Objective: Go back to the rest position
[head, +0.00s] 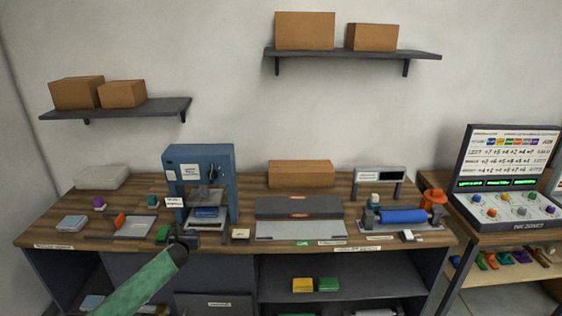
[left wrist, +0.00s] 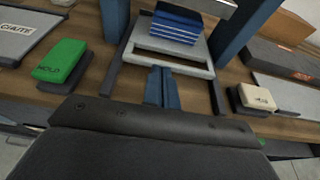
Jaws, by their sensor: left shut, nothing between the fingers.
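My left gripper (head: 188,241) is at the front edge of the workbench, on the end of my green arm, just in front of the blue press (head: 227,165). In the left wrist view its fingers (left wrist: 161,88) are together and hold nothing. They point at the light frame (left wrist: 150,50) at the foot of the press, where a stack of blue pieces (left wrist: 178,24) lies. I cannot tell whether the fingertips touch the frame. My right gripper is in neither view.
A green block (head: 163,233) lies left of the gripper and a cream block (head: 240,234) right of it. A blue roller unit (head: 402,216) stands farther right on the bench. A control panel (head: 508,205) is at the far right. Shelves with boxes hang on the wall.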

